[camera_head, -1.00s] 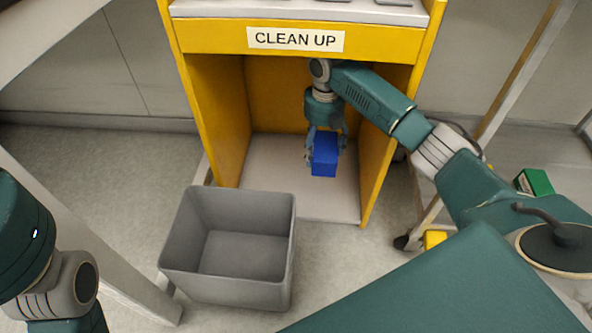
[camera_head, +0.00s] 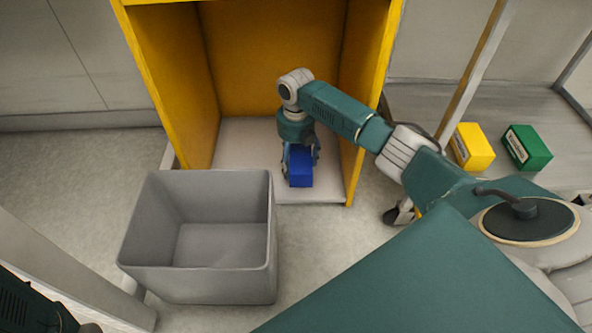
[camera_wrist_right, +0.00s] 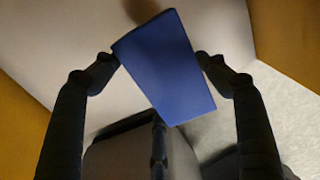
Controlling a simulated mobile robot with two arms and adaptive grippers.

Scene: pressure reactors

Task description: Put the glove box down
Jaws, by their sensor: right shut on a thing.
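The blue glove box (camera_head: 300,168) is between the fingers of my right gripper (camera_head: 300,160), inside the lower bay of the yellow cabinet near its open front. In the right wrist view the blue box (camera_wrist_right: 166,66) sits tilted between the two fingers of the right gripper (camera_wrist_right: 152,68). The box is over the cabinet's pale floor (camera_head: 238,150); I cannot tell for sure whether it touches it. My left gripper is not in view; only part of the left arm shows at the lower left.
A grey open bin (camera_head: 198,235), empty, stands on the floor in front of the cabinet, to its left. The cabinet's yellow side walls (camera_head: 180,85) stand on both sides of my right arm. A yellow box (camera_head: 472,147) and a green box (camera_head: 527,147) lie at the right.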

